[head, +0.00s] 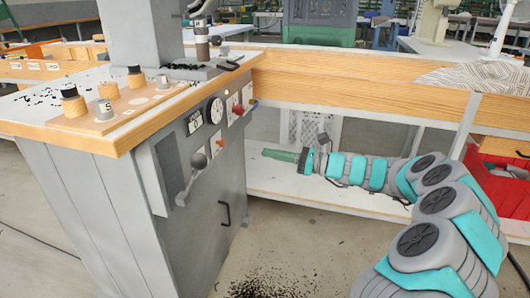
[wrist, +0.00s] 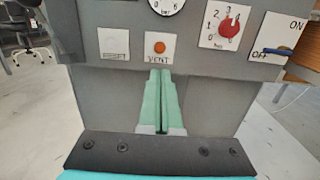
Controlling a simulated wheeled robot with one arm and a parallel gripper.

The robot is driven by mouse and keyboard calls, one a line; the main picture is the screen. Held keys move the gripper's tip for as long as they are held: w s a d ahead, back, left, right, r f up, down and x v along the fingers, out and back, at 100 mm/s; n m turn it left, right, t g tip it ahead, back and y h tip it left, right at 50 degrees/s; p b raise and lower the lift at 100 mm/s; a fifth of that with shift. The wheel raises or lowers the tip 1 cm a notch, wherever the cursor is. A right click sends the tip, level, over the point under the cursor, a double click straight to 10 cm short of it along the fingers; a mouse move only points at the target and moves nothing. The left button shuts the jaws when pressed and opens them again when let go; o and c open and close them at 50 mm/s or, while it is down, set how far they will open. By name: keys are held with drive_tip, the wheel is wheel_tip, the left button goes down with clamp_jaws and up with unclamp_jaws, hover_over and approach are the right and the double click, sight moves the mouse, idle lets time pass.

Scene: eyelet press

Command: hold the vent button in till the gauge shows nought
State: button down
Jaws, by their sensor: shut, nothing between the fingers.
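The vent button (wrist: 159,47) is a small orange button on a white plate marked VENT in the wrist view. The gauge (head: 216,110) is a round white dial on the press cabinet's panel. Only its lower part (wrist: 166,5) shows in the wrist view, with 0, 6 and "bar"; I cannot read its needle. My gripper (head: 266,154) has green fingers, shut and empty. In the wrist view its fingertips (wrist: 160,72) point at the panel just below the vent button. In the head view they look apart from the cabinet.
A RESET plate (wrist: 114,43) is left of the vent plate. A red knob (wrist: 229,27) and a blue ON/OFF lever (wrist: 275,50) are to the right. A ball-ended lever (head: 196,163) juts from the cabinet. A low shelf (head: 300,193) lies beneath my arm.

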sight(223, 146)
drive_tip(key=x, duration=1.1)
drive_tip(key=shift+a, duration=0.4)
drive_tip(key=shift+p+x, duration=0.75)
drive_tip(key=shift+x, duration=0.25)
drive_tip(key=shift+r, duration=0.1)
drive_tip(key=shift+a, duration=0.3)
drive_tip(key=shift+s+a+f, duration=0.1)
drive_tip(key=shift+f, duration=0.1)
idle(0.4)
idle(0.9)
drive_tip(key=w+v, duration=0.1)
drive_tip(key=v, duration=1.3)
drive_tip(key=shift+d, duration=0.6)
